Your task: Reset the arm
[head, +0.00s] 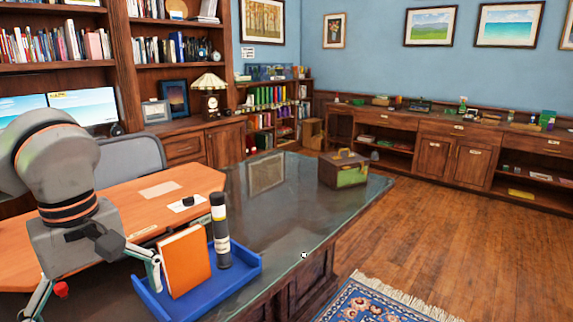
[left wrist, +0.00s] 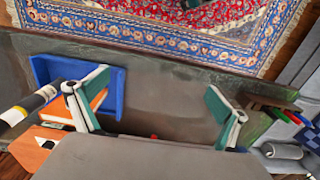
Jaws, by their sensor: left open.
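My left arm comes in from the left in the head view, bent downward. Its gripper (head: 100,287) hangs over the near side of the desk, beside a blue tray (head: 240,273). In the left wrist view, the gripper (left wrist: 157,95) has its two green-tipped fingers wide apart with nothing between them. An orange book (head: 186,262) stands upright in the tray, and a dark bottle with a pale band (head: 220,232) stands beside it. One finger partly covers the tray (left wrist: 118,95) and book in the wrist view. My right gripper is in neither view.
The dark glossy desk (head: 275,215) carries a green and brown box (head: 344,170) at its far end. An orange wooden desk section (head: 130,195) and a grey chair (head: 133,157) are at left. A patterned rug (head: 370,302) lies on the open floor at right.

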